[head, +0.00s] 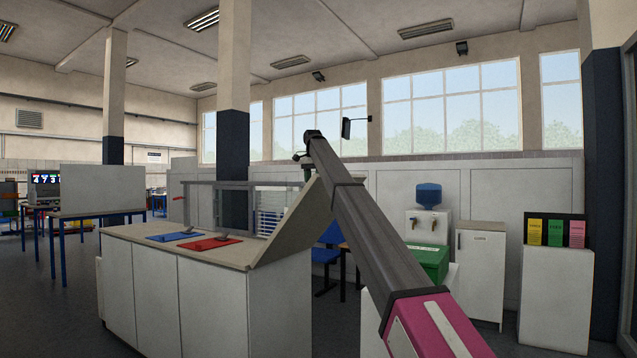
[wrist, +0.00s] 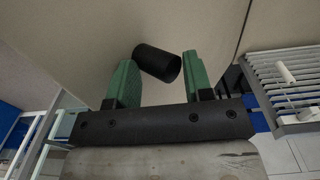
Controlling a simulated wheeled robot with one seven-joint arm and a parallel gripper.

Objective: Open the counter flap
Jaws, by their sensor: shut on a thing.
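The counter flap (head: 294,222) is a beige panel at the right end of the counter (head: 150,242). It is tilted steeply up, with its lower edge at the counter top. In the wrist view the flap (wrist: 90,40) fills the upper left as a plain surface. My gripper (head: 304,160) is at the flap's raised upper end, largely hidden by my arm in the head view. In the wrist view the green fingers of my gripper (wrist: 160,75) are on either side of a short black cylindrical knob (wrist: 157,62) and shut on it.
A blue mat (head: 176,237) and a red mat (head: 211,245) lie on the counter. Behind my arm are a blue chair (head: 328,254), a green box (head: 428,262) and a white cabinet (head: 480,270). A pillar (head: 233,130) stands behind the counter. Floor is clear at front left.

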